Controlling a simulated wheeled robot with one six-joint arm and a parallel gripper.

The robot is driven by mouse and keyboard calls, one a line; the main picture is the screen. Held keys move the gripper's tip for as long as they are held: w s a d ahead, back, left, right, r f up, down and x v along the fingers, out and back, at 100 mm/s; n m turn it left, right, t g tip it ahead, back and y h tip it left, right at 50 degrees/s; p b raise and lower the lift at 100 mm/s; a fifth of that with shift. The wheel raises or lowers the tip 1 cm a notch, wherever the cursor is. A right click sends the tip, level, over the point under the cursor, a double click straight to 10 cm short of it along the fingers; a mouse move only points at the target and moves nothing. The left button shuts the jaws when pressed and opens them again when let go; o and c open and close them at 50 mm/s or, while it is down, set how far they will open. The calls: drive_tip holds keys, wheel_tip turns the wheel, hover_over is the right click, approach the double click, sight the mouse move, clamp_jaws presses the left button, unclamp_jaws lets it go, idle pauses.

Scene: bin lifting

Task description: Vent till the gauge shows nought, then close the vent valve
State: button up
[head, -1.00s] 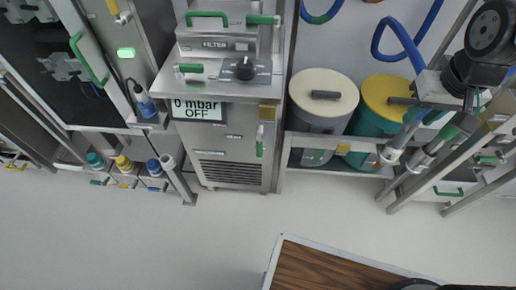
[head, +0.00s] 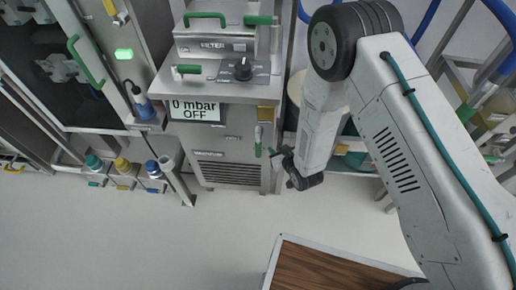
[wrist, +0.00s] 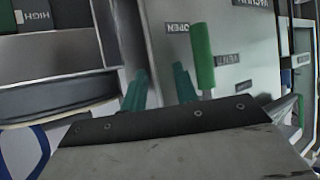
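The gauge display (head: 195,111) on the steel filter unit reads "0 mbar OFF". The vent valve's green handle (head: 258,140) hangs straight down on the unit's front, right of the display. In the wrist view the handle (wrist: 202,57) stands upright in the picture, between an "OPEN" label (wrist: 178,28) and another label (wrist: 228,60). My gripper (head: 276,154) is just right of the handle in the head view. In the wrist view its two teal fingers (wrist: 159,86) are apart with nothing between them. The handle lies just right of the right finger; contact cannot be told.
Drums on a shelf (head: 355,160) stand behind my arm, partly hidden. A wooden-topped table (head: 320,268) is at the bottom. The floor before the unit is clear.

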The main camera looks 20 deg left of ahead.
sight(260, 151)
drive_tip(key=s+a+f+t+y, duration=0.2)
drive_tip(key=s+t+y, duration=0.1)
drive_tip(key=s+y, duration=0.25)
drive_tip(key=shift+n, duration=0.4)
drive_tip(key=x, duration=0.7)
drive_tip(key=shift+w+a+r, duration=0.1)
drive_tip(key=shift+r, duration=0.15)
clamp_jaws()
